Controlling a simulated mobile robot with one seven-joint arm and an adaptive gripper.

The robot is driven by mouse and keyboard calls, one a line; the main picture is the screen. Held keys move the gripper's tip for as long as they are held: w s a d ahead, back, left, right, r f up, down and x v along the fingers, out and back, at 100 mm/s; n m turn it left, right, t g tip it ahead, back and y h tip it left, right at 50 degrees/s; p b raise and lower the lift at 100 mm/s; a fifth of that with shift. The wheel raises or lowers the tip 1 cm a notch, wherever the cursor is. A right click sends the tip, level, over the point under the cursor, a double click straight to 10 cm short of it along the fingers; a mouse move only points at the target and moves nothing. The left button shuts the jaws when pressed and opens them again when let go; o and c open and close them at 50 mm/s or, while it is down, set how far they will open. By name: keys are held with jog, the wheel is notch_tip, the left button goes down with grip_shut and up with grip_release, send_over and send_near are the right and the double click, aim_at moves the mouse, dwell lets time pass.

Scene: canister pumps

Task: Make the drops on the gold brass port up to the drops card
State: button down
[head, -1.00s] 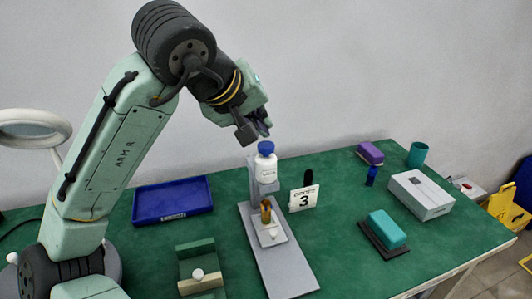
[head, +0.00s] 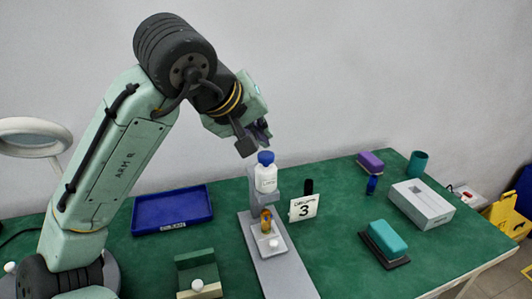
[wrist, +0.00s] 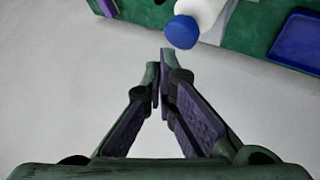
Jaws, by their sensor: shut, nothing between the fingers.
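A white bottle (head: 266,178) with a blue cap stands upright on the grey stand in the middle of the table. Below it the gold brass port (head: 266,219) stands on a light plate (head: 281,246) of the stand. Drops on the port are too small to make out. The drops card (head: 304,207) reads 3 and stands just right of the stand. My gripper (head: 265,140) is shut and empty, just above the blue cap and apart from it. In the wrist view my gripper's fingertips (wrist: 162,62) meet near the blue cap (wrist: 181,32).
A blue tray (head: 172,228) lies at left, and a green holder with a white knob (head: 197,285) at front left. A teal block on a dark base (head: 387,238), a grey box (head: 422,204), a purple block (head: 370,161) and a teal cup (head: 417,163) are at right.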

aim_at(262, 153)
dwell(0.4)
jog(key=shift+f, duration=0.45)
jog(key=shift+f+b, duration=0.6)
jog(key=shift+f, duration=0.05)
dwell(0.6)
jog(key=shift+r, duration=0.1)
jog(key=shift+r+p, duration=1)
notch_tip(262, 153, up, 5)
jog(key=p, duration=0.4)
dwell(0.6)
